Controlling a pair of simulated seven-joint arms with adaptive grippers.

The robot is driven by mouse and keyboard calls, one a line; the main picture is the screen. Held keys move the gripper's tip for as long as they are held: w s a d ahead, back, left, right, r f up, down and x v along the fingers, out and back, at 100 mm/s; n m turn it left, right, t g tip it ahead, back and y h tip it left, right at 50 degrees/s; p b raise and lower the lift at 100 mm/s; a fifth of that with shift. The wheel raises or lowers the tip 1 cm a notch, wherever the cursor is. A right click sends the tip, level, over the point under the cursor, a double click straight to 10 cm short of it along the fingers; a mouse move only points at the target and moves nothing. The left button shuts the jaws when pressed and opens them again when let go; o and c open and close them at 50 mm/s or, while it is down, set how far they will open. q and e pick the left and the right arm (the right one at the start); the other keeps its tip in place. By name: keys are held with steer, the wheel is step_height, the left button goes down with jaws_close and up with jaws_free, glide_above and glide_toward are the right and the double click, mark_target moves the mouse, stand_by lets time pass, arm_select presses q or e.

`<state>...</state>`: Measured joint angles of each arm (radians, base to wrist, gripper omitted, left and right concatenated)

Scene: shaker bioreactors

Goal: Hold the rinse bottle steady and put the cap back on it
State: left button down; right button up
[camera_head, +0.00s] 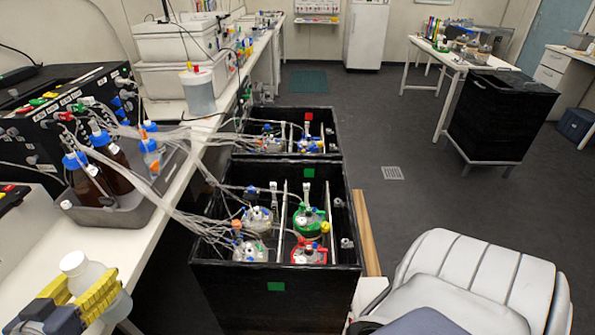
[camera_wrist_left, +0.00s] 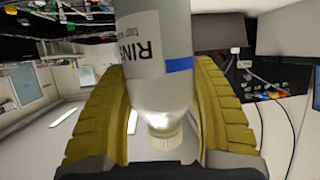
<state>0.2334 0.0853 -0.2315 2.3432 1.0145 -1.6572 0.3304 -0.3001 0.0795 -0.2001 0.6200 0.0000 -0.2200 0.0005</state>
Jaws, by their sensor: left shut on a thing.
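The rinse bottle (camera_head: 88,274) is at the lower left of the head view, a pale translucent bottle with a white top (camera_head: 73,262). My left gripper (camera_head: 92,288) has its yellow ribbed fingers on both sides of the bottle and is shut on it. In the left wrist view the bottle (camera_wrist_left: 155,85) stands between the fingers, with part of a "RINS" label and a blue band showing. A cream ribbed cap-like piece (camera_wrist_left: 166,139) is at its neck end; how firmly it sits cannot be told. My right gripper is not in view.
A grey tray (camera_head: 125,216) with brown and blue-capped bottles stands on the white bench (camera_head: 60,240) behind the gripper. A black box (camera_head: 275,300) with several capped vessels stands right of the bench. Loose tubes run between them. Open floor lies further right.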

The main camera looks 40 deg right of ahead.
mark_target(76, 263)
arm_select(q)
steer(key=r, duration=0.1)
steer(key=w+r, duration=0.2)
steer(key=r, duration=0.1)
steer(key=shift+w+a+r, duration=0.1)
steer(key=w+a+r+n+t+y, duration=0.1)
steer(key=w+a+n+y, duration=0.1)
steer(key=a, duration=0.4)
steer(key=w+a+r+n+t+y, duration=0.2)
steer(key=w+a+n+y, duration=0.1)
steer(key=a+n+y, duration=0.2)
steer(key=shift+w+a+r+n+y, duration=0.2)
steer(key=shift+w+a+n+y, duration=0.1)
steer(key=shift+a+y, duration=0.45)
steer(key=shift+f, duration=2.05)
steer(key=shift+f, duration=2.15)
